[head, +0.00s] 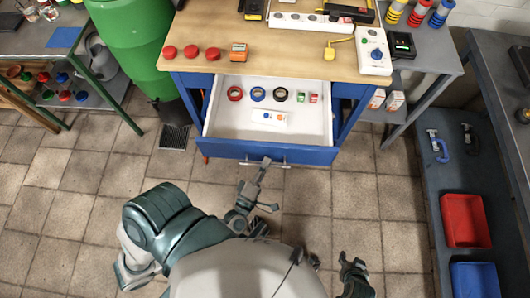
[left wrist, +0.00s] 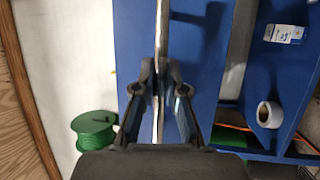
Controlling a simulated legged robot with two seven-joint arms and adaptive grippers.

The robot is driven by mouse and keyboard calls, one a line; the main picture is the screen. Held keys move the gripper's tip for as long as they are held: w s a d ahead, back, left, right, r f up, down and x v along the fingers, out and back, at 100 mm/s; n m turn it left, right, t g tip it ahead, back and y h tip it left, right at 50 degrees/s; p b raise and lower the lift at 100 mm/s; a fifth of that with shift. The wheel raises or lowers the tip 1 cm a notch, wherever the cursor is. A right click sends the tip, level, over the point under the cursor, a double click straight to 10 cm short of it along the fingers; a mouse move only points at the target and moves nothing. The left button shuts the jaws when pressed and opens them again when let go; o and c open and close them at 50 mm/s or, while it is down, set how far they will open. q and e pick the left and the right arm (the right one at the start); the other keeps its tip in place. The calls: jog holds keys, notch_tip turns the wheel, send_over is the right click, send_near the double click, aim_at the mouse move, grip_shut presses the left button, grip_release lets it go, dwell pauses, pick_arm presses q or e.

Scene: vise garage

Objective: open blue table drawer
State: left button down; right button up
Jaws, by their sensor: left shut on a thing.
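The blue table (head: 340,110) has a wooden top, and its wide drawer (head: 300,138) is pulled out, showing a white interior. The blue drawer front (head: 222,150) carries a metal bar handle (head: 280,164). My left gripper (head: 264,166) is at the middle of the handle. In the left wrist view the fingers of my left gripper (left wrist: 158,78) are closed around the handle bar (left wrist: 161,30), with the blue drawer front (left wrist: 205,60) behind it. My right gripper (head: 354,272) hangs low at the bottom, away from the drawer; its fingers are too small to judge.
In the drawer lie several tape rolls (head: 257,94), small boxes (head: 313,98) and a white card (head: 269,117). A green barrel (head: 135,45) stands at the left. A grey bench (head: 440,200) with red bin (head: 466,220) and blue bin (head: 475,279) is at the right. Tiled floor before the drawer is free.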

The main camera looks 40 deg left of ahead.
pick_arm(q)
jog(key=c, duration=1.3)
grip_release()
jog(key=shift+f, duration=0.3)
jog(key=shift+o, duration=0.5)
jog(key=shift+r, duration=0.1)
jog(key=v, duration=1.2)
jog(key=shift+a, duration=0.1)
